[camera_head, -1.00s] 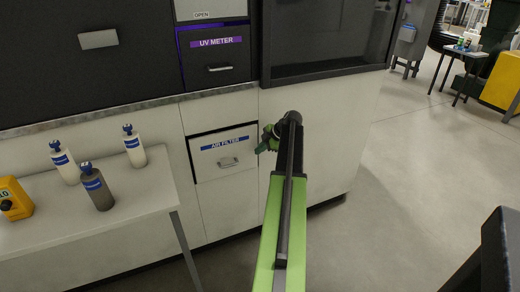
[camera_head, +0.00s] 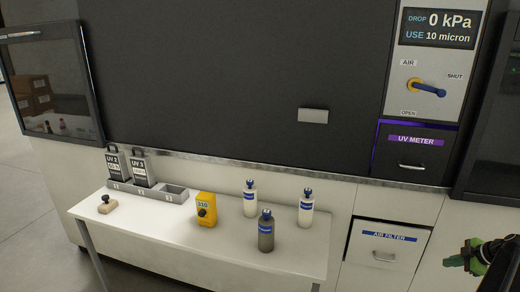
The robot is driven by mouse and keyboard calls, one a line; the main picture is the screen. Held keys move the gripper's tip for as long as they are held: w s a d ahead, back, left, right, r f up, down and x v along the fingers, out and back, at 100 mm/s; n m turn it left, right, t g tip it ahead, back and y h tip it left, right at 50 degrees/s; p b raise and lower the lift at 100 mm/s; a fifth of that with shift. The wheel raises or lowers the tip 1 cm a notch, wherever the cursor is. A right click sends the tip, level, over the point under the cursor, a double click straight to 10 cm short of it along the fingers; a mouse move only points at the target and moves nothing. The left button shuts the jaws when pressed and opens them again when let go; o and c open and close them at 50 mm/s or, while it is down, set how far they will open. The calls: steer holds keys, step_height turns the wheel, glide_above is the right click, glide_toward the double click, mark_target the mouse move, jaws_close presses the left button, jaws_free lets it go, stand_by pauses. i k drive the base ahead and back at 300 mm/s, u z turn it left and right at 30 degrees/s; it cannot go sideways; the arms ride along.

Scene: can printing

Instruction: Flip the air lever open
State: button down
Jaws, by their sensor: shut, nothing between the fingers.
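The air lever (camera_head: 428,89) is a blue handle on an orange hub, on a light panel at the upper right of the head view. It points right and slightly down, toward the SHUT label (camera_head: 454,76). The OPEN label (camera_head: 409,113) is below the hub. My gripper (camera_head: 457,260) is green, at the lower right edge beside the AIR FILTER drawer. It is shut and empty, well below the lever and apart from it. Most of my arm is outside the picture.
A display (camera_head: 439,28) above the lever reads 0 kPa and 10 micron. The UV METER drawer (camera_head: 414,150) is below it; the AIR FILTER drawer (camera_head: 384,251) is lower. A white table (camera_head: 150,230) with bottles, a yellow device (camera_head: 206,209) and UV blocks stands in front of the cabinet.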

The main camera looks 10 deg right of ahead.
mark_target(440, 93)
steer(key=k, duration=0.95)
